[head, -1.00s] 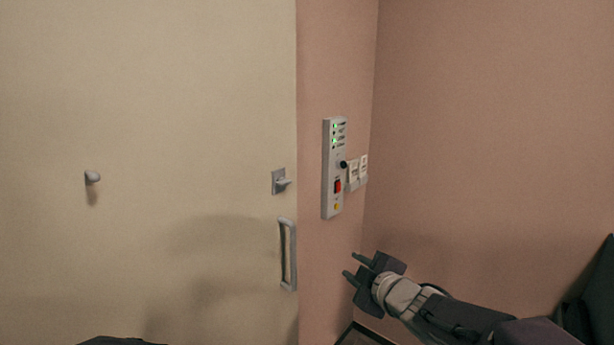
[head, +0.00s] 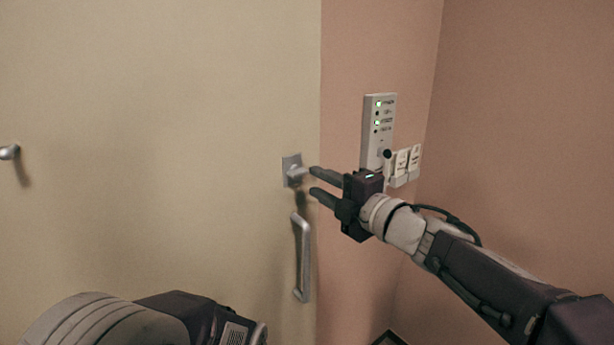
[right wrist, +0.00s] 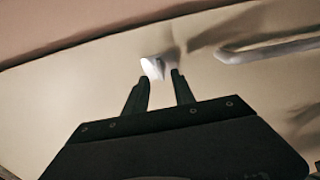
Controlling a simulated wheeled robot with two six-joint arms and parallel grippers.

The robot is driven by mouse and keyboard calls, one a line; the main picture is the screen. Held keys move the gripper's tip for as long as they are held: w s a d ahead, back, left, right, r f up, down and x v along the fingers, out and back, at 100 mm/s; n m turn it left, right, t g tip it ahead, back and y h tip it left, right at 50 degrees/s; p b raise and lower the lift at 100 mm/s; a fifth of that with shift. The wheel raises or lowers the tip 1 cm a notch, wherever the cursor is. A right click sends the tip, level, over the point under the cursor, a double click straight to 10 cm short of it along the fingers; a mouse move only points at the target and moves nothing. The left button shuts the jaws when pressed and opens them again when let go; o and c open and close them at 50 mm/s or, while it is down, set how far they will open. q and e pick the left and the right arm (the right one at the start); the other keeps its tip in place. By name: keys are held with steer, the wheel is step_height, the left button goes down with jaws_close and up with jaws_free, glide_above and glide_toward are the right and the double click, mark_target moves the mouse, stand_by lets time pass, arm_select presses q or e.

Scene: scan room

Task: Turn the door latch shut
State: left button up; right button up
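The door latch (head: 294,172) is a small grey thumb-turn on a square plate near the right edge of the cream door (head: 160,120). Its knob points right, roughly level, in the head view. My right gripper (head: 312,181) is open, its two fingers pointing left at the latch with the tips close to the knob. In the right wrist view the bright latch knob (right wrist: 152,68) shows just beyond the open fingertips (right wrist: 160,79); I cannot tell whether they touch it. My left arm shows at the bottom left of the head view, but its fingers are not in view.
A grey bar handle (head: 303,258) is below the latch; it also shows in the right wrist view (right wrist: 268,50). A control panel (head: 377,125) with green lights and white switches (head: 405,163) are on the pink wall. A round knob (head: 9,152) is far left.

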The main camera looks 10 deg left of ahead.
mark_target(301, 175)
steer(key=x, duration=0.5)
steer(key=shift+p, duration=0.3)
steer(key=shift+c, duration=0.3)
steer(key=shift+s, duration=0.1)
jaws_close()
